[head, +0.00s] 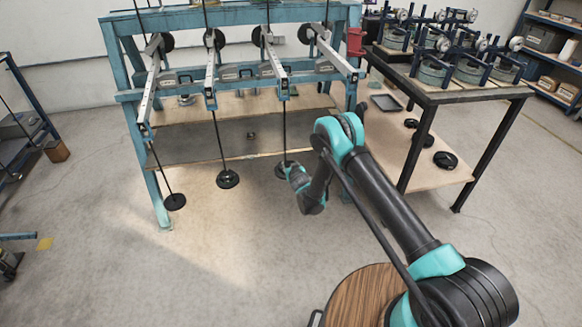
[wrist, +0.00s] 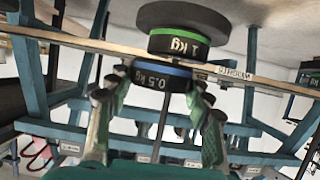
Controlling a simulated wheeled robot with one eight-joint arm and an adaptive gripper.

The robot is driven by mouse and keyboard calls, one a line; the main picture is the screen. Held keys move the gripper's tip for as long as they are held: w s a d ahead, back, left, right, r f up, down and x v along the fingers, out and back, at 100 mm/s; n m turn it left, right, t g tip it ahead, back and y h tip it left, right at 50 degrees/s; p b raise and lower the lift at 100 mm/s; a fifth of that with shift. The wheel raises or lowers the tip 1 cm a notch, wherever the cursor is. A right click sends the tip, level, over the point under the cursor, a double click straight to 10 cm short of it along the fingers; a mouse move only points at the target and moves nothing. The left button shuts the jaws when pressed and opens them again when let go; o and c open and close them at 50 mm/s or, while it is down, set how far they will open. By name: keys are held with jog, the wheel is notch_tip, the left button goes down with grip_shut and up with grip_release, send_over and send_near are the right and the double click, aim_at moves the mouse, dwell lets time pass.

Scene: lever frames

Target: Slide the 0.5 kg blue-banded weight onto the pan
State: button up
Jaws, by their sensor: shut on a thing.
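The 0.5 kg blue-banded weight (wrist: 163,80) is between the two fingers of my gripper (wrist: 155,92) in the wrist view, which looks upside down. My gripper is shut on it. A hanger rod (wrist: 160,128) runs by the weight. A green-banded 1 kg weight (wrist: 176,45) and a wider dark disc (wrist: 195,16), probably the pan, lie just beyond it, physically below. I cannot tell whether the two weights touch. In the head view my gripper (head: 296,175) is beside the third hanging pan (head: 280,170), partly covering it; the blue-banded weight cannot be made out there.
The teal frame (head: 112,60) carries several levers with rods. Two other pans hang at left (head: 175,202) and middle (head: 228,180). A table (head: 450,95) with instruments stands at right, and black weights (head: 445,160) lie on its lower shelf. The floor in front is clear.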

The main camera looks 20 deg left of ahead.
jog(key=shift+w+a, duration=0.6)
jog(key=shift+a, duration=0.3)
jog(key=shift+w+a, duration=0.55)
jog(key=shift+a, duration=0.35)
dwell(1.1)
dwell(0.4)
jog(key=o, duration=1.4)
jog(key=shift+o, duration=0.2)
jog(key=shift+s+d, duration=0.1)
jog(key=v, duration=0.7)
